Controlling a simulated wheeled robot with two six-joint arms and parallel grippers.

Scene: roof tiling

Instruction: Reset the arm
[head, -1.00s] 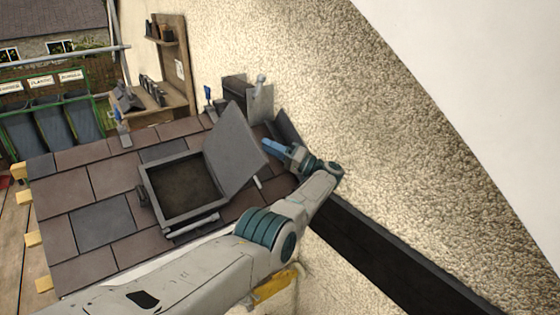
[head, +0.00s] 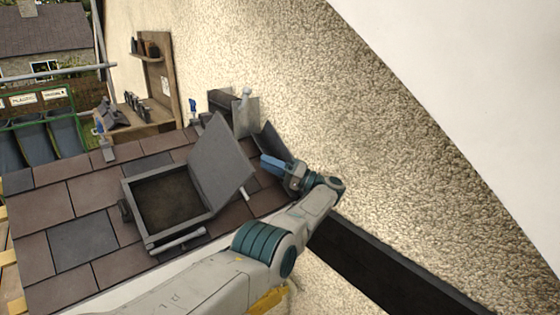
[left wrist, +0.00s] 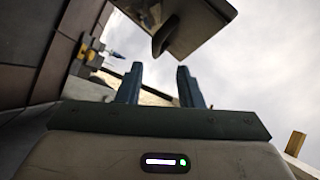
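My left gripper (head: 272,165) is beside the right edge of the raised lid (head: 222,160) of the roof hatch (head: 170,205), near the rough wall. In the left wrist view its two blue fingers (left wrist: 158,85) stand apart with nothing visible between them, so it is open and empty. My left arm reaches in from the bottom across the front right of the roof. My right gripper is not in view.
The tiled roof (head: 82,245) has brown and grey tiles around the hatch. Grey sheets (head: 243,112) stand by the wall behind the lid. A wooden shelf unit (head: 158,75) and green-framed bins (head: 70,135) are at the back left. A dark beam (head: 385,265) runs along the wall.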

